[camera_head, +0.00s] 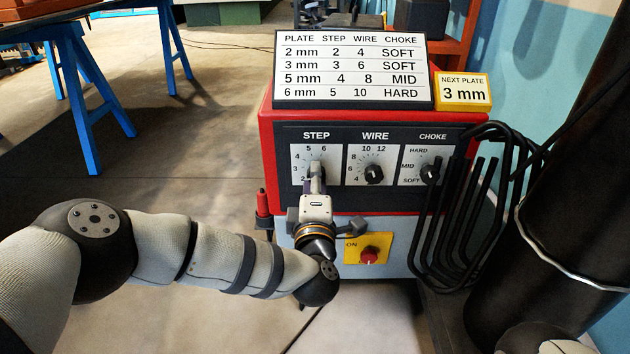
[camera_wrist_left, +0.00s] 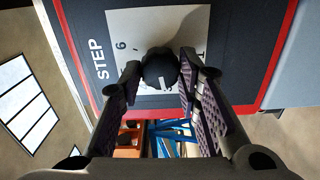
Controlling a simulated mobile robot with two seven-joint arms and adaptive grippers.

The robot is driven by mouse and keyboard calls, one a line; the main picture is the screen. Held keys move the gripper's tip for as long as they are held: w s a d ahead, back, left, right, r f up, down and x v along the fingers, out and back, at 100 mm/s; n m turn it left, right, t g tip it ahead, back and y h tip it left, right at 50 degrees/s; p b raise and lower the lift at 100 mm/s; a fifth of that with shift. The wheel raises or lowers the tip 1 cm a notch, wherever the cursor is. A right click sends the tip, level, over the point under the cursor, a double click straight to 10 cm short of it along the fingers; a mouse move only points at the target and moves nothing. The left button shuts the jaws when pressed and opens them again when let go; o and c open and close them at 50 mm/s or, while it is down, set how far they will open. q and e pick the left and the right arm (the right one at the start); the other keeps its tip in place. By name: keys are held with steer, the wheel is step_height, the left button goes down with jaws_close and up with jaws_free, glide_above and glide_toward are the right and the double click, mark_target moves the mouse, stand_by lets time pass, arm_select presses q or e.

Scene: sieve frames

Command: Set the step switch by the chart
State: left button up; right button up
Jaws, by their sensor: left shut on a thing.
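The red machine (camera_head: 268,150) has a dark panel with STEP, WIRE and CHOKE dials. My left gripper (camera_head: 317,172) is shut on the black step switch knob (camera_wrist_left: 160,69), fingers on either side of it. A short white mark shows on the knob, but I cannot tell which number it points to. The chart (camera_head: 352,69) on top lists 3 mm with step 3, wire 6, SOFT. The yellow card (camera_head: 463,93) reads NEXT PLATE 3 mm. The wire knob (camera_head: 374,174) and choke knob (camera_head: 430,173) are free. My right gripper is out of view.
A red button (camera_head: 369,254) on a yellow plate marked ON sits below the panel. Black cable loops (camera_head: 465,215) hang at the machine's right side. Blue trestles (camera_head: 85,95) stand at the back left. Floor left of the machine is open.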

arm_select(q)
steer(key=shift+s+d, duration=0.1)
steer(key=shift+d, duration=0.05)
steer(key=o, duration=1.1)
steer(key=shift+o, duration=0.2)
steer(key=s, duration=1.2)
